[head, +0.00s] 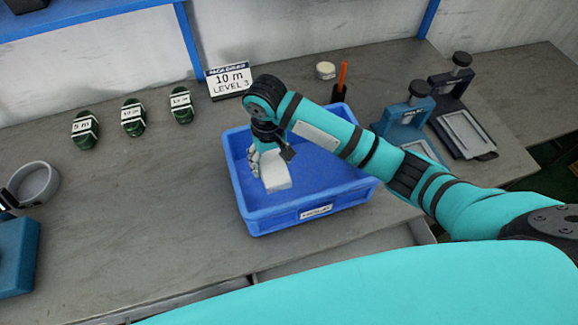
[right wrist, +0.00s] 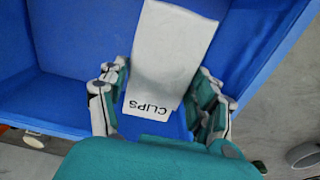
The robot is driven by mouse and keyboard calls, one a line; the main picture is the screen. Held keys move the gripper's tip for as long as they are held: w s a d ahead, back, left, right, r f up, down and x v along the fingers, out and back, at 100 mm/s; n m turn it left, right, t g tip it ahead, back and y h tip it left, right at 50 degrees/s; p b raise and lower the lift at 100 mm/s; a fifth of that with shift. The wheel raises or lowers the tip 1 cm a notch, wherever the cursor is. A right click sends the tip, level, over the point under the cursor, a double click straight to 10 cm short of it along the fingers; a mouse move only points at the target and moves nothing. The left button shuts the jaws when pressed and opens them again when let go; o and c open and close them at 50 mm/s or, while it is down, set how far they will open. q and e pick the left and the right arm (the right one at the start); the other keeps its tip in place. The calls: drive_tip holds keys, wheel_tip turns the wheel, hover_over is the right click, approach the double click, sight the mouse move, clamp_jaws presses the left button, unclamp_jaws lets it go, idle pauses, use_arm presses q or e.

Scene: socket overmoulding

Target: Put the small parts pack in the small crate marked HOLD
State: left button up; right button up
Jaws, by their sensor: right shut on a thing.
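A blue crate (head: 275,218) stands on the grey bench in the middle of the head view. A white label is on its front wall, but its writing is too small to read. A white pack (head: 277,177) is in my right gripper (head: 262,168), inside the crate's outline in the head view. In the right wrist view the pack (right wrist: 172,50) reads CLIPS, and the right gripper's fingers (right wrist: 160,92) are shut on its two sides. The blue crate walls (right wrist: 75,55) surround it there. I cannot tell whether the pack touches the crate floor. My left gripper is not in view.
Several dark green labelled bundles (head: 132,117) lie at the back left, beside a sign reading 10 m LEVEL 3 (head: 230,81). A grey ring-shaped dish (head: 33,183) is at the left. Blue (head: 404,118) and dark (head: 462,120) bench devices stand right of the crate.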

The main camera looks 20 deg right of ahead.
drive_tip(key=f, duration=0.5)
drive_tip(key=shift+s+d+f, duration=0.1)
drive_tip(key=shift+s+f, duration=0.05)
drive_tip(key=shift+s, duration=0.2)
drive_tip(key=shift+f+p, duration=0.3)
drive_tip(key=shift+f, duration=0.05)
wheel_tip(320, 180, down, 3)
drive_tip(key=shift+w+f, duration=0.1)
drive_tip(key=shift+f, duration=0.1)
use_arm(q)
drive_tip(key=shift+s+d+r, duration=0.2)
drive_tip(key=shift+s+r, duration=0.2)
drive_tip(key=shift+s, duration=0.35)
use_arm(e)
drive_tip(key=shift+f, duration=0.1)
drive_tip(key=o, duration=0.8)
drive_tip(key=shift+c, duration=0.2)
drive_tip(key=o, duration=0.4)
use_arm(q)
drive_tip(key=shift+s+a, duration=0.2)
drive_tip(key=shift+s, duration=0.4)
